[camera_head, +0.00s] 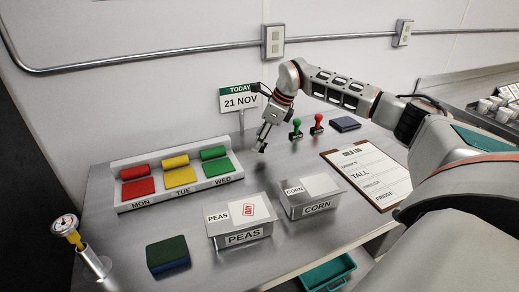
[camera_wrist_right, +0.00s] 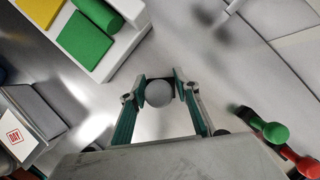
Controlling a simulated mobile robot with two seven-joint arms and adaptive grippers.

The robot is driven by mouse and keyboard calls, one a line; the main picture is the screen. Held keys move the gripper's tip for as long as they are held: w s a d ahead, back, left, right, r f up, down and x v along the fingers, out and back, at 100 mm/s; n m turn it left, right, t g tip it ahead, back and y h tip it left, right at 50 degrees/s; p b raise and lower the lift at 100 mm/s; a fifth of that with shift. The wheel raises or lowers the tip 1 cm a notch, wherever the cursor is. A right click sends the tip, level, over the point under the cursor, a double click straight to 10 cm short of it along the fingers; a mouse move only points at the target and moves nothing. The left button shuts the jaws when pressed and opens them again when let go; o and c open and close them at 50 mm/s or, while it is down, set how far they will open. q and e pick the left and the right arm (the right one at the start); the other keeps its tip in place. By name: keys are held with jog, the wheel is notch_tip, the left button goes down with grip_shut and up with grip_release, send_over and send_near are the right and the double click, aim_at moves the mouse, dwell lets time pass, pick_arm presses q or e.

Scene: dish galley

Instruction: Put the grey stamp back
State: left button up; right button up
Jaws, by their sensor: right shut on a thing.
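My right gripper (camera_head: 262,142) is low over the steel counter, between the sticker rack and the green stamp. In the right wrist view its two fingers (camera_wrist_right: 159,88) are shut on the round knob of the grey stamp (camera_wrist_right: 159,94). The stamp's base is hidden under the knob, so I cannot tell whether it touches the counter. The green stamp (camera_head: 296,126) and red stamp (camera_head: 317,121) stand upright to the right, by a dark blue pad (camera_head: 345,124). My left gripper is not in view.
A white rack (camera_head: 180,191) holds red, yellow and green rolls. The PEAS box (camera_head: 240,239), with a red DAY mark on its label, and the CORN box (camera_head: 318,207) stand in front. A clipboard (camera_head: 368,178) lies right; a date sign (camera_head: 240,100) stands behind.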

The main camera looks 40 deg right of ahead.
jog(key=shift+f, duration=1.7)
jog(key=shift+c, duration=0.2)
jog(key=shift+f, duration=0.1)
jog(key=o, duration=1)
jog(key=shift+f, duration=0.1)
jog(key=v, duration=1.2)
jog(key=shift+r, duration=0.25)
